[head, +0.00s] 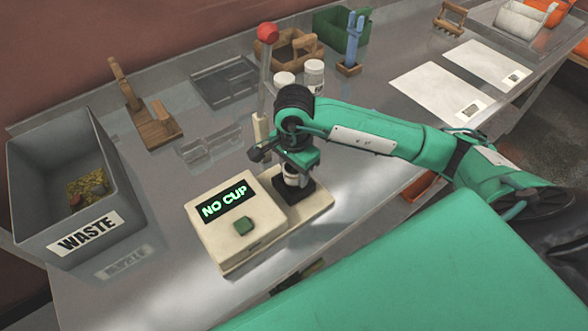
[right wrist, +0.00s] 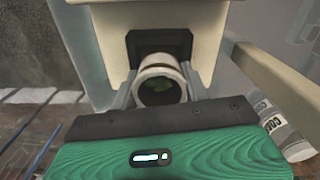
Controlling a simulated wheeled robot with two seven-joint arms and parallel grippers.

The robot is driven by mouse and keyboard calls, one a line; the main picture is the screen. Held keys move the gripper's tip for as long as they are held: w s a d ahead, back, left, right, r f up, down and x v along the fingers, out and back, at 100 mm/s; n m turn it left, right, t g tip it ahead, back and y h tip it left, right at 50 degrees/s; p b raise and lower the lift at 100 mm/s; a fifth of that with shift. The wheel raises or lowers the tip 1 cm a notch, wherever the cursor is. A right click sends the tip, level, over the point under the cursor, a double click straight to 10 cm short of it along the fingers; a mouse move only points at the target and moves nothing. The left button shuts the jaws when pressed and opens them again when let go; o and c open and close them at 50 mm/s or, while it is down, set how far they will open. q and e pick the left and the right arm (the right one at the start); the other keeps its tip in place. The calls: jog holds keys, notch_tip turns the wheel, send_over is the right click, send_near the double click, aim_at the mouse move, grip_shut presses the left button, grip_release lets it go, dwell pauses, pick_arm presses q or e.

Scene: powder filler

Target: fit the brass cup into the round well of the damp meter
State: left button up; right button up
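The damp meter (head: 218,236) is a cream box on the bench with a lit display reading NO CUP (head: 225,202) and a green button (head: 243,226). Its black square block (head: 301,192) lies under my right gripper (head: 291,180); the round well is hidden. My right gripper points down, with its fingers on both sides of the pale-rimmed cup (head: 291,170). In the right wrist view, the cup (right wrist: 160,86) sits between the fingers, dark inside with some greenish stuff, in front of the black block (right wrist: 158,44). A gap below the cup cannot be judged. My left gripper is not in view.
A grey WASTE bin (head: 84,237) stands at the left. A red-knobbed post (head: 266,70) and white jars (head: 314,72) stand just behind my right gripper. A clear rack (head: 208,143) and wooden stand (head: 152,128) are farther left. The bench front-left of the meter is clear.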

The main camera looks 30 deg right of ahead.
jog(key=o, duration=0.4)
jog(key=shift+c, duration=0.2)
jog(key=shift+r, duration=0.1)
jog(key=shift+r+p, duration=0.2)
jog(key=shift+p, duration=0.1)
jog(key=shift+w+r+b, duration=0.1)
jog(key=shift+r+b, duration=0.25)
jog(key=shift+b, duration=0.05)
notch_tip(320, 180, up, 9)
jog(key=shift+r+b, duration=0.15)
jog(key=shift+b, duration=0.85)
jog(key=shift+r, duration=0.9)
jog(key=shift+s+f, duration=0.1)
jog(key=shift+s, duration=0.1)
